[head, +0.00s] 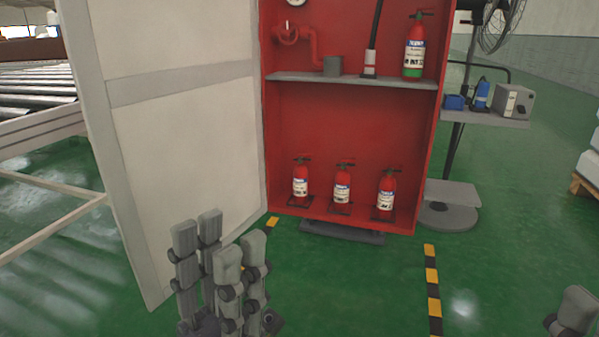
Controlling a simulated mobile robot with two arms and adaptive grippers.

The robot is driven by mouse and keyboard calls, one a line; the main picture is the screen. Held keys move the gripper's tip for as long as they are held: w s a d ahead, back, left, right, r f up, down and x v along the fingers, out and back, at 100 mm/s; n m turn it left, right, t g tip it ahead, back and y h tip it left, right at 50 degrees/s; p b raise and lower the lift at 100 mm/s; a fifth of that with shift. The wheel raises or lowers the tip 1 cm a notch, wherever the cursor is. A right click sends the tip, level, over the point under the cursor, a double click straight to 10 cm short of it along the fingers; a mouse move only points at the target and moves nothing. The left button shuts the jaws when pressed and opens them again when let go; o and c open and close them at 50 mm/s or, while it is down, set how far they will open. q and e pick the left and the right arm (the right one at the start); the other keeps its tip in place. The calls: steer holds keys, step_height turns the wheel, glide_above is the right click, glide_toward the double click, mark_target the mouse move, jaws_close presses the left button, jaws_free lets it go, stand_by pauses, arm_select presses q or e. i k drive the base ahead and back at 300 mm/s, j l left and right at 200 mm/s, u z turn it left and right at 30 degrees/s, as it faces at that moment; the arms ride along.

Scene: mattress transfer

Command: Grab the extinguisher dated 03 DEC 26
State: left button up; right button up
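Three small red extinguishers with white and blue labels stand upright in a row on the floor of the red cabinet: a left one (300,184), a middle one (342,189) and a right one (386,194). A larger red extinguisher (413,49) with a green lower band stands on the shelf at upper right. The dates on the labels are too blurred to read. My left gripper (219,243) is open and empty, low in front of the cabinet and left of the extinguishers. My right gripper (575,312) shows only partly at the bottom right corner.
The white cabinet door (180,130) stands open on the left, close to my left gripper. A grey shelf (352,80) divides the cabinet. A small side stand (500,118) with tools and a fan are at right. Green floor in front is clear, with yellow-black striped tape (432,290).

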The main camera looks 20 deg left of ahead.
mark_target(301, 173)
steer(key=i+u, duration=0.2)
steer(key=u, duration=0.2)
steer(key=i+l+u, duration=0.1)
steer(key=u, duration=0.25)
steer(key=i+l+u, duration=0.2)
steer(key=i+l, duration=0.35)
steer(key=i, duration=0.25)
steer(key=i+l+u, duration=0.25)
steer(key=i+l, duration=1)
steer(key=i, duration=0.1)
